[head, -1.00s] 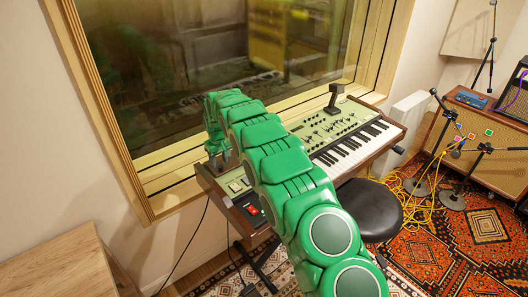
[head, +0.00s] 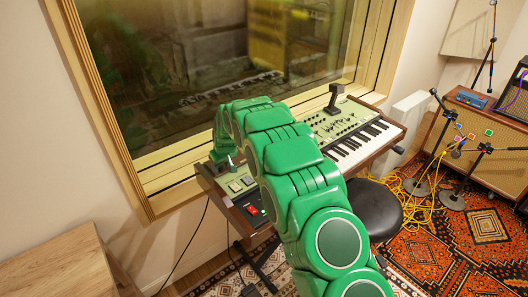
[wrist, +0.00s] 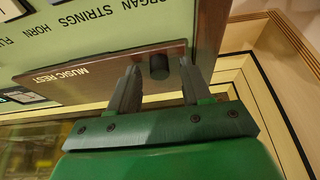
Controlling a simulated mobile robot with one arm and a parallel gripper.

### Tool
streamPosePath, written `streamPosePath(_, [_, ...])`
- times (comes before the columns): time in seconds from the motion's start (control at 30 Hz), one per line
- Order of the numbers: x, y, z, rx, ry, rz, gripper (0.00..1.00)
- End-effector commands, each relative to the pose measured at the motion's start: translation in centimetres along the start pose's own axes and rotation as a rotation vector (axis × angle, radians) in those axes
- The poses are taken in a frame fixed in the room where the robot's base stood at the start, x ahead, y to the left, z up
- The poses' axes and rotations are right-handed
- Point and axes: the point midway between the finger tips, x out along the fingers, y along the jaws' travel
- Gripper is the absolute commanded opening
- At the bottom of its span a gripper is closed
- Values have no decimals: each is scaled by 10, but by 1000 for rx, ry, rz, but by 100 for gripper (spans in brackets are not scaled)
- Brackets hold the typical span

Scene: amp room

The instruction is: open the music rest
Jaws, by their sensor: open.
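A wooden edge panel (wrist: 95,78) of the keyboard carries the label MUSIC REST in the wrist view. A small dark round knob (wrist: 159,66) stands out from this panel. My gripper (wrist: 158,72) is open, with one finger on each side of the knob; I cannot tell whether either finger touches it. In the head view, my gripper (head: 226,163) is at the left rear of the keyboard (head: 350,133), partly hidden by my green arm. The knob and label cannot be made out there.
The window frame (head: 168,178) runs close behind the keyboard. A black stool (head: 375,208) stands in front of it. Yellow cables (head: 418,208) and microphone stands are at right, near a wooden cabinet (head: 490,135). A wooden top (head: 62,270) is at lower left.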

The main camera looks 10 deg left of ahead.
Motion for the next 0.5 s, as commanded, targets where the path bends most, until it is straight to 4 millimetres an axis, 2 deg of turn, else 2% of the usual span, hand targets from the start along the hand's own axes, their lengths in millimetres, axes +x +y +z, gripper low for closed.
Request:
streamPosePath(0.07, [-2, 0, 1, 0, 13, 1, 48])
streamPosePath(0.5, [-56, 0, 0, 0, 12, 1, 48])
